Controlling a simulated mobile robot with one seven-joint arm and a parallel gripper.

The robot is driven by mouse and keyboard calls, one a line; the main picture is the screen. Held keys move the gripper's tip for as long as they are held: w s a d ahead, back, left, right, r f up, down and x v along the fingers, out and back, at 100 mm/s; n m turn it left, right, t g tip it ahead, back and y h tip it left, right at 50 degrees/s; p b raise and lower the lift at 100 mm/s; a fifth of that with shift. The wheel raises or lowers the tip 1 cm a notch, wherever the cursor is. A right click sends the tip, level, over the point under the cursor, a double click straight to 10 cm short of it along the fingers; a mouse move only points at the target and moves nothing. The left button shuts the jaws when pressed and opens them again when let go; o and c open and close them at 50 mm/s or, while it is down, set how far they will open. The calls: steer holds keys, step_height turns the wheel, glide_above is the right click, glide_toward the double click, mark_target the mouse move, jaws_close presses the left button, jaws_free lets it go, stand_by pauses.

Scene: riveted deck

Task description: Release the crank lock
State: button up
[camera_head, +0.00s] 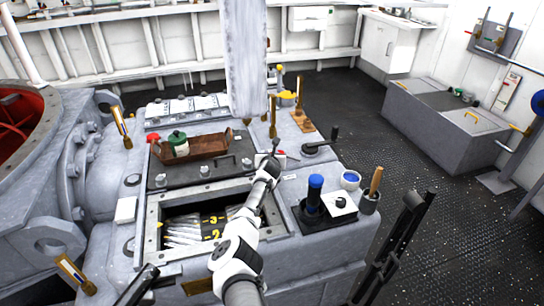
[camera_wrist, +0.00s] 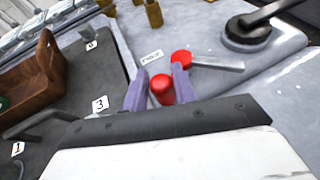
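In the wrist view my gripper (camera_wrist: 161,88) is open, with its two purple fingers apart. A red rounded knob (camera_wrist: 162,91) shows between the fingers. Whether they touch it is unclear. Just beyond the right finger is a red round cap (camera_wrist: 181,58) at the left end of a flat grey lever (camera_wrist: 218,63). A small label plate (camera_wrist: 151,57) lies beside it, its text too small to read. I cannot tell which part is the crank lock. The crank (camera_wrist: 250,32), a dark hub with a handle, stands at upper right; the head view also shows it (camera_head: 318,149) to the right of my gripper (camera_head: 271,157).
A brown wooden tray (camera_head: 190,148) with a green-topped jar (camera_head: 179,143) stands left of my arm. An open recess (camera_head: 182,217) lies in front of it.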

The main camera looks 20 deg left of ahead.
steer(key=shift+o, duration=1.4)
steer(key=shift+a, duration=0.1)
steer(key=shift+r, duration=0.1)
steer(key=shift+s, duration=0.15)
steer(key=shift+s+r, duration=0.25)
steer(key=shift+s, duration=0.25)
steer(key=v, duration=1.2)
steer(key=shift+d, duration=0.35)
steer(key=shift+s, duration=0.1)
